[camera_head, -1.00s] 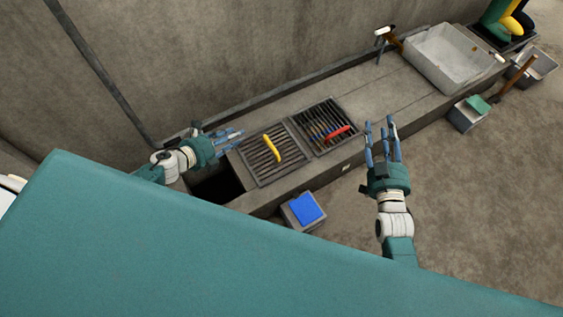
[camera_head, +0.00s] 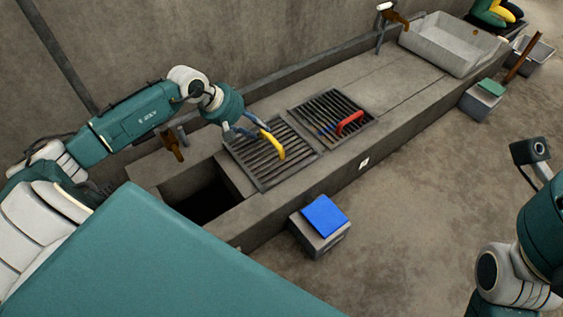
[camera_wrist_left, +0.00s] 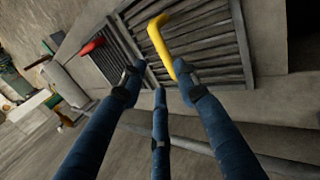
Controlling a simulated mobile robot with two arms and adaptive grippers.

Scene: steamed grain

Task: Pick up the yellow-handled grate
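The yellow-handled grate (camera_head: 262,165) lies flat in the counter top, just right of a dark opening. Its yellow handle (camera_head: 276,149) stands up from the slats. My left gripper (camera_head: 252,127) is over the grate's far side, close to the handle. In the left wrist view its blue fingers (camera_wrist_left: 160,85) are spread, with the yellow handle (camera_wrist_left: 157,40) just beyond them; nothing is between the fingers. Whether a fingertip touches the handle I cannot tell. My right arm shows at the right edge of the head view; its fingers are out of view.
A red-handled grate (camera_head: 330,106) lies beside it to the right. A dark open pit (camera_head: 200,200) is left of the yellow-handled grate. A box with a blue top (camera_head: 324,215) stands on the floor in front. A grey sink (camera_head: 440,50) and a brown tap (camera_head: 397,18) are farther right.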

